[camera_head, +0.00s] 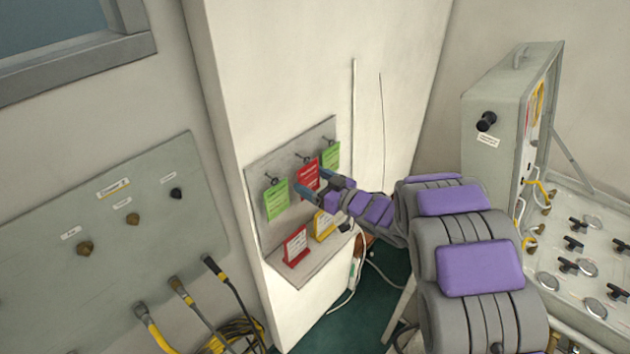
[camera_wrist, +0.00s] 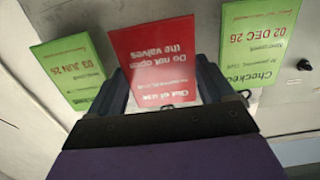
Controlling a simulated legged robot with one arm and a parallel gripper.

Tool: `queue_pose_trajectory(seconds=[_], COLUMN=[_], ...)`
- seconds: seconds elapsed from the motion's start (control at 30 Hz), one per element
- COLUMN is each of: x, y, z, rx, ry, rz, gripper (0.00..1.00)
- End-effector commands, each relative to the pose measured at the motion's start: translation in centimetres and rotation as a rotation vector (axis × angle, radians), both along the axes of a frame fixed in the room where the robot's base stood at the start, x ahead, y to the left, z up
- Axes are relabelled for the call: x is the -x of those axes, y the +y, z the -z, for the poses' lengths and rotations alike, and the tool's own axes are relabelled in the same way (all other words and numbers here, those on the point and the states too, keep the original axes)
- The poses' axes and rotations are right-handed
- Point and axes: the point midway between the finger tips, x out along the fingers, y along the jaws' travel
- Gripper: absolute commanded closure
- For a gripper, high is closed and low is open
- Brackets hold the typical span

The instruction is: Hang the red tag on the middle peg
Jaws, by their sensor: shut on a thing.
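The red tag (camera_head: 308,176) is held between the two fingers of my gripper (camera_head: 315,182), upright in front of the grey peg board (camera_head: 259,163). The middle peg (camera_head: 304,157) shows just above the tag's top edge; I cannot tell whether the tag's hole is around it. In the wrist view the red tag (camera_wrist: 155,58) stands between the fingers with its print upside down. A left green tag (camera_head: 276,201) and a right green tag (camera_head: 331,157) hang on the outer pegs, close on either side.
A red-framed card (camera_head: 296,246) and a yellow-framed card (camera_head: 324,225) stand on the ledge below the tags. A hose panel (camera_head: 110,235) is at left, and an open grey case with knobs (camera_head: 495,110) at right. Cables lie on the floor.

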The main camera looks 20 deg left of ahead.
Motion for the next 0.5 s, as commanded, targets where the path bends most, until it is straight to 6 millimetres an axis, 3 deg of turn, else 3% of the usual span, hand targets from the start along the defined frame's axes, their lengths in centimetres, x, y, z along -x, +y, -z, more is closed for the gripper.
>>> queue_pose_trajectory(seconds=[0.1,0.13,0.3,0.5], x=[0.0,0.0,-0.01,-0.01], y=[0.0,-0.01,-0.16,-0.27], z=[-0.01,-0.01,-0.04,-0.06], rx=[0.0,0.0,-0.001,-0.002], ry=[0.0,0.0,0.001,0.0], rz=[0.0,0.0,0.0,0.0], gripper=[0.47,0.16,0.0,0.0])
